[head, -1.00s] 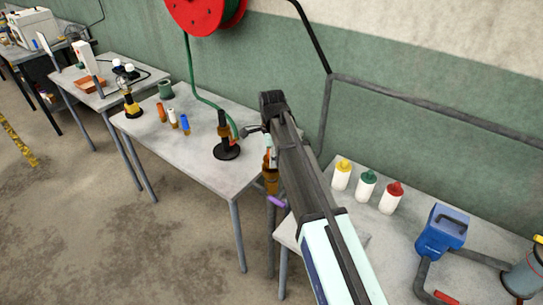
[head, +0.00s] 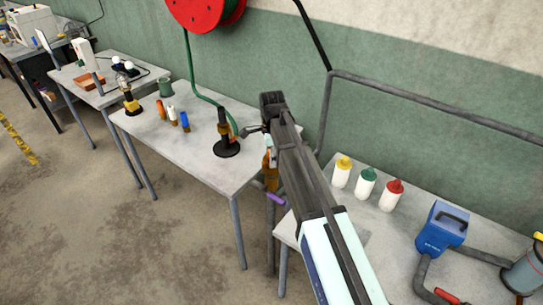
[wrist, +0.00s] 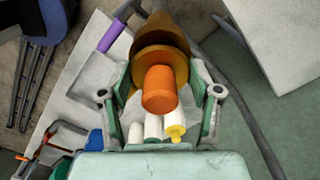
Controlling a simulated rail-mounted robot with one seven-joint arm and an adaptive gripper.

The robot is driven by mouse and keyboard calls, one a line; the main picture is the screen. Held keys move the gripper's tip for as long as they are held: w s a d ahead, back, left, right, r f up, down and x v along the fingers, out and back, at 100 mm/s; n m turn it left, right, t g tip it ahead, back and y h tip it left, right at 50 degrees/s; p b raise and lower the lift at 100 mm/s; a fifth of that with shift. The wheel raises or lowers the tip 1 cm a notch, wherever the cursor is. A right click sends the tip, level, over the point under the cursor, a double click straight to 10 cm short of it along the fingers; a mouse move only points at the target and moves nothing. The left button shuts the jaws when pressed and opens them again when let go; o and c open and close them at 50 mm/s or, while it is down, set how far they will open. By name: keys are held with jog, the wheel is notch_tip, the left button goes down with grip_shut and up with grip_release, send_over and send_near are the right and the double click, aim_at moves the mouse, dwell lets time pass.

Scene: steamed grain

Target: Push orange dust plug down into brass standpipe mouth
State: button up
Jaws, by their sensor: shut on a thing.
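The orange dust plug (wrist: 160,88) is a short orange cylinder in the middle of the wrist view. Brass (wrist: 162,38) shows behind it, with a wide rim around its far end. My gripper (wrist: 162,75) has a green-padded finger on each side and is shut on the plug. In the head view my arm partly covers the plug (head: 266,158), which is above the brass standpipe (head: 271,180) beside the table end. The standpipe has a purple lever (head: 276,198). I cannot tell how deep the plug sits in the mouth.
The left table (head: 205,155) holds a black stand (head: 226,146) with a green hose and small orange, white and blue pieces (head: 172,115). The right table holds three white bottles (head: 367,184) with coloured caps and a blue device (head: 440,230). A wall pipe (head: 430,104) runs behind.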

jog(key=shift+f, duration=0.7)
jog(key=o, duration=1.5)
jog(key=shift+c, duration=0.2)
notch_tip(320, 180, up, 12)
jog(key=shift+r, duration=0.1)
jog(key=shift+r+p, duration=1.45)
jog(key=shift+r, duration=0.95)
